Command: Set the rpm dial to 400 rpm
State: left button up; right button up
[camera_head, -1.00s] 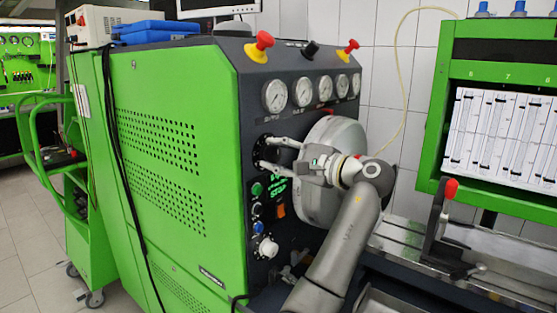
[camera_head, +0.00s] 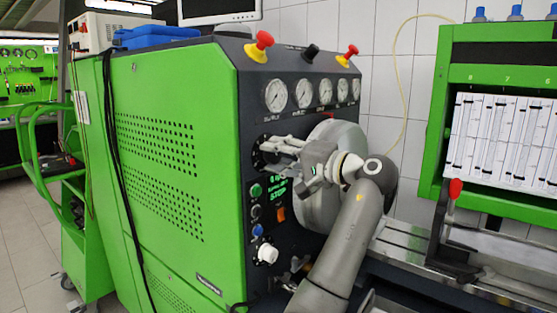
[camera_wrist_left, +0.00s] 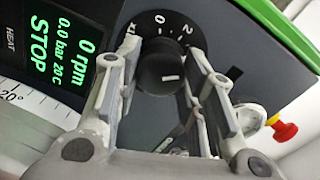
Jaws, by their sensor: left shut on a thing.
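The rpm dial is a round black knob with a pale mark on its face, close up in the wrist view (camera_wrist_left: 160,72). White figures 0 and 2 stand on the scale behind it. My left gripper (camera_head: 266,148) reaches the dial on the front panel of the green bench. In the wrist view its two fingers (camera_wrist_left: 163,55) lie on either side of the knob and are shut on it. The fingers hide part of the scale. The display (camera_wrist_left: 62,45) reads 0 rpm, 0.0 bar, 20 C and STOP. My right gripper is not in view.
Below the dial are a green button (camera_head: 256,190), a blue button (camera_head: 258,229), an orange switch (camera_head: 281,214) and a white knob (camera_head: 268,251). Pressure gauges (camera_head: 276,95) line the panel above. A large grey round housing (camera_head: 318,200) stands right beside my gripper.

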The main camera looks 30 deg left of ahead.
pick_arm(q)
jog(key=shift+f, duration=0.1)
dwell(0.3)
jog(key=o, duration=1)
jog(key=s+d, duration=0.1)
jog(key=d, duration=1.1)
